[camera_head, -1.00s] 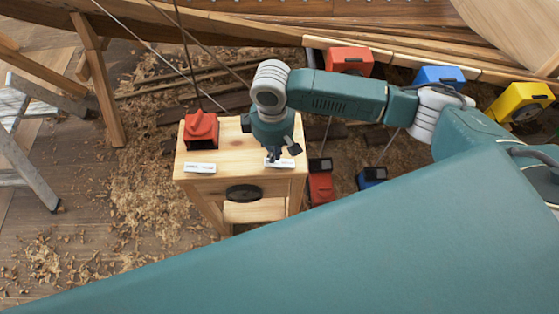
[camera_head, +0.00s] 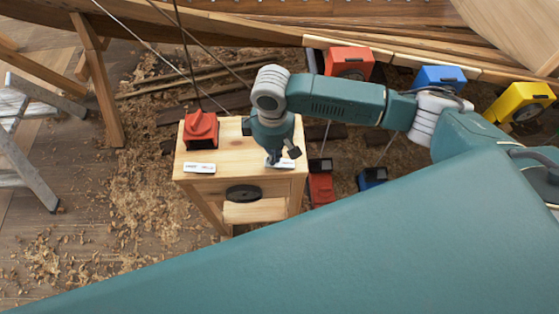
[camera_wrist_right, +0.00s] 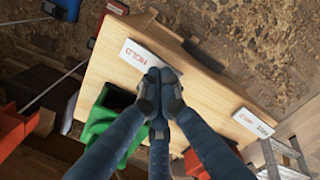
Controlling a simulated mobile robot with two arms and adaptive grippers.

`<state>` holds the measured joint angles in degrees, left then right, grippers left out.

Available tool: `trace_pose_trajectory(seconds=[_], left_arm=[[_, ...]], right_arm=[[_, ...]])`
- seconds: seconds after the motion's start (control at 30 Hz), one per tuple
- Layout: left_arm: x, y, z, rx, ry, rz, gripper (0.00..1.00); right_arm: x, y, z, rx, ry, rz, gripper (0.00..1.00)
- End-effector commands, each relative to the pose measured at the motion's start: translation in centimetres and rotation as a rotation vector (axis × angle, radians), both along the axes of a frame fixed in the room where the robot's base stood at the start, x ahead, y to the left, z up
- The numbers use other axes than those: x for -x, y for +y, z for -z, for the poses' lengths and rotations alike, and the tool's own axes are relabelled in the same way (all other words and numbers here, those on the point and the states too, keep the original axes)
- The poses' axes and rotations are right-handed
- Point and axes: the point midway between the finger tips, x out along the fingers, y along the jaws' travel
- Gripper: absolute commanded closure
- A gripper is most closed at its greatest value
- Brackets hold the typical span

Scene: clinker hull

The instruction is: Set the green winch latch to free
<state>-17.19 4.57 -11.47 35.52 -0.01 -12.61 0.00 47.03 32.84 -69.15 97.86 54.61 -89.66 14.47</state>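A green block-like body, apparently the green winch (camera_wrist_right: 104,120), sits on the wooden stand beside my right fingers in the right wrist view. My right arm hides it in the head view, and I cannot make out its latch. A white label (camera_wrist_right: 142,56) with the red word HOLD lies on the stand's top, just beyond my right fingertips (camera_wrist_right: 160,95). It also shows under my right gripper (camera_head: 274,158) in the head view. My right gripper's three fingers point down with dark tips drawn together, and nothing shows held between them. My left gripper is out of view.
A red winch (camera_head: 200,131) with a cable stands on the stand (camera_head: 228,163), behind a second white label (camera_head: 199,168). Red, blue and yellow boxes lie around the right arm. A ladder stands at left. My large teal body part fills the foreground.

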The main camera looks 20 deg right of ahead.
Motion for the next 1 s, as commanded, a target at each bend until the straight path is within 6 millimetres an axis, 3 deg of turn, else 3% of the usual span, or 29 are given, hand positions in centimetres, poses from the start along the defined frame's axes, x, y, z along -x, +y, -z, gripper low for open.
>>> trace_pose_trajectory(seconds=[1.0], left_arm=[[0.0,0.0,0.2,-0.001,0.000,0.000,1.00]], right_arm=[[0.1,-0.1,1.2,0.002,0.004,0.000,1.00]])
